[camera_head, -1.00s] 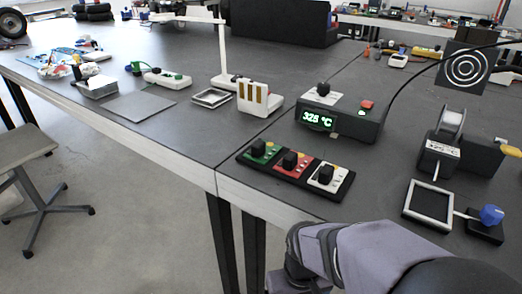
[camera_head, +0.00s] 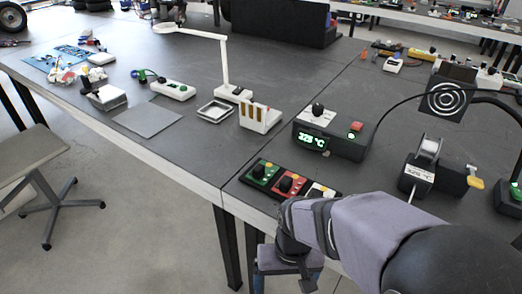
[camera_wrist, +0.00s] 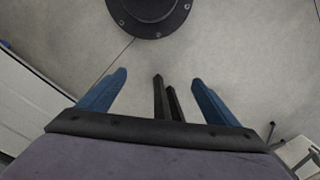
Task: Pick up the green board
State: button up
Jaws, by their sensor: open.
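The green board (camera_head: 262,173), with a black knob and a small yellow part on it, lies leftmost in a black tray (camera_head: 238,178) near the table's front edge. A red board (camera_head: 281,190) lies beside it, and a white board (camera_head: 316,192) is partly hidden by my arm. My gripper (camera_head: 286,280) hangs in front of the table edge, below and apart from the green board.
A soldering station (camera_head: 340,137) with a green display stands behind the tray. A white holder (camera_head: 261,116) with brown slots is farther left, near a white lamp (camera_head: 223,60). A grey mat (camera_head: 148,119) lies left. A stool (camera_head: 38,165) stands at the left.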

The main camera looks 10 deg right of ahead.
notch_tip(320, 180, up, 44)
jog(key=w+d+n+p, duration=0.1)
jog(key=d+p, duration=0.2)
jog(key=p, duration=3.9)
jog(key=n+b, duration=0.9)
jog(key=b, duration=1)
send_near(263, 162)
jog(key=s+a, duration=0.1)
jog(key=s, duration=0.2)
jog(key=shift+h, duration=0.3)
jog(key=shift+s+a+f+p, duration=0.15)
jog(key=shift+f+p, duration=0.55)
jog(key=shift+f, duration=1)
jog(key=shift+s+f+p, duration=0.25)
jog(key=shift+f+p, duration=0.4)
jog(key=shift+f, duration=1.1)
jog(key=c, duration=1.1)
